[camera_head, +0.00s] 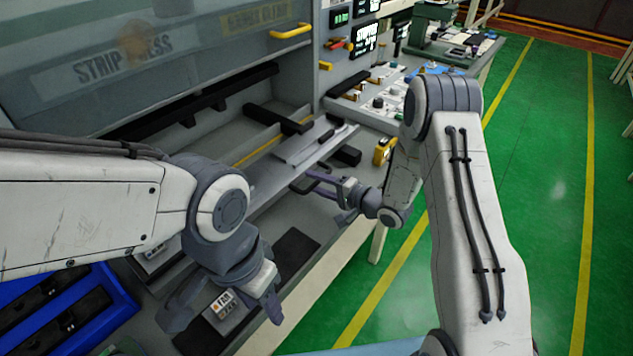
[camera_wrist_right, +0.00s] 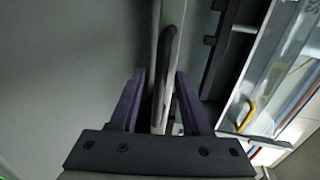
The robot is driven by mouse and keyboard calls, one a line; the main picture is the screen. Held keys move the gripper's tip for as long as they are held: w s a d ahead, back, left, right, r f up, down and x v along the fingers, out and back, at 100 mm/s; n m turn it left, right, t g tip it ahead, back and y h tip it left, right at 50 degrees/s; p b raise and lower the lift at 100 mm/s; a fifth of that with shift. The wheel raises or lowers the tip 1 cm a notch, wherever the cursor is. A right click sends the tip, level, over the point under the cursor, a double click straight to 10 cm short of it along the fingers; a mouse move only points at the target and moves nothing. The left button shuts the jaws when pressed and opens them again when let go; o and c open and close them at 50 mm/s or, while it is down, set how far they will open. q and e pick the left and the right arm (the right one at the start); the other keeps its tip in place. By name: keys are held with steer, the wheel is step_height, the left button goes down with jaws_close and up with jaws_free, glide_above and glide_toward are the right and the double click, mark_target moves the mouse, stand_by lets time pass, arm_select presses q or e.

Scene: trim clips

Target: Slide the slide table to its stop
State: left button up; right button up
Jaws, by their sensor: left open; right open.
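The slide table (camera_head: 268,176) is a long grey plate in the lower opening of the strip press, with a dark bar handle (camera_head: 322,178) on its front edge. My right gripper (camera_head: 308,186) is at this handle with its purple fingers apart. In the right wrist view the dark handle (camera_wrist_right: 168,50) runs between the two open fingers (camera_wrist_right: 160,78); I cannot tell whether either finger touches it. My left gripper (camera_head: 226,312) is open and empty, low in front of the press, above a small labelled box (camera_head: 222,304).
The press cover (camera_head: 110,60) with a yellow handle (camera_head: 291,31) stands behind. A blue tray (camera_head: 80,335) with dark slots lies at lower left. A control bench (camera_head: 385,90) stands at the back right. Green floor (camera_head: 530,150) is clear on the right.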

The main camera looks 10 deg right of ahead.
steer(key=shift+c, duration=0.4)
jaws_close()
stand_by(1.0)
